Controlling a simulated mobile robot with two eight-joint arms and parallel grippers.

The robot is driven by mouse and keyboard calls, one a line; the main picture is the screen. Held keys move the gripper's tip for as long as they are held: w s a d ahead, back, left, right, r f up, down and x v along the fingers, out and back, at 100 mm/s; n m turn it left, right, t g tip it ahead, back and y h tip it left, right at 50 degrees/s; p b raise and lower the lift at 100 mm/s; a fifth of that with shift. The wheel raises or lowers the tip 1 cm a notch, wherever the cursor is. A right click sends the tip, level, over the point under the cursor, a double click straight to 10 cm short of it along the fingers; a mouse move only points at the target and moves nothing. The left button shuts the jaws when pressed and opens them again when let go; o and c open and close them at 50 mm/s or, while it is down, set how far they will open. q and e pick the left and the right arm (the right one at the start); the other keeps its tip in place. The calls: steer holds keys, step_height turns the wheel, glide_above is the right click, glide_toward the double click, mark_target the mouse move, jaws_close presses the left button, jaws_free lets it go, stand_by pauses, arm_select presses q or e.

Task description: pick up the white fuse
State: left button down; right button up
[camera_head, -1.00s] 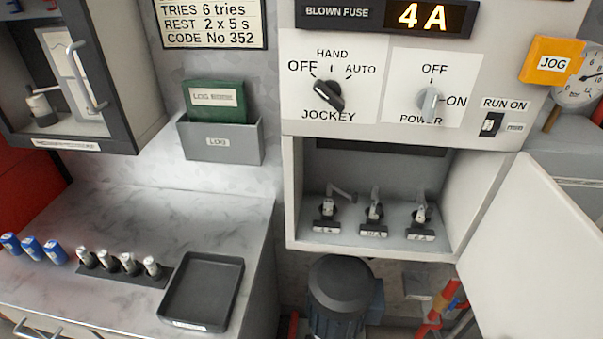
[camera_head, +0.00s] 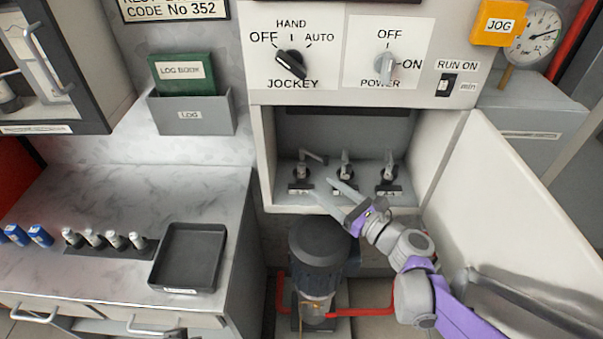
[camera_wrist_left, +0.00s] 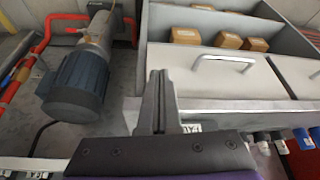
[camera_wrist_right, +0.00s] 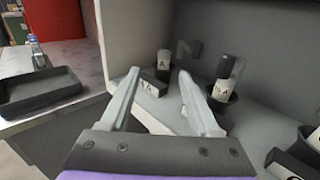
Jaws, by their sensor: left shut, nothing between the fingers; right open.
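Three black fuse holders, left (camera_head: 301,176), middle (camera_head: 344,172) and right (camera_head: 389,176), stand in the open cabinet, each with a label in front. In the right wrist view a white-bodied piece with a dark top (camera_wrist_right: 222,90) stands in a near holder, and a similar one (camera_wrist_right: 163,62) stands farther back. Several pale fuses (camera_head: 94,238) stand in a black rack on the counter. I cannot tell which is the white fuse. My right gripper (camera_head: 326,186) is open and empty before the left and middle holders. My left gripper (camera_wrist_left: 160,88) is shut and empty, outside the head view.
A black tray (camera_head: 188,257) lies right of the rack; blue fuses (camera_head: 40,236) stand left of it. The cabinet door (camera_head: 520,200) hangs open at right, beside my right arm. The pump motor (camera_head: 320,245) is below. Drawers with boxes (camera_wrist_left: 228,40) show in the left wrist view.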

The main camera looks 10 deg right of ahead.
mark_target(305, 172)
steer(key=x, duration=0.7)
steer(key=shift+w+d+f, duration=0.1)
steer(key=shift+w+d, duration=0.1)
steer(key=shift+w, duration=0.1)
jaws_close()
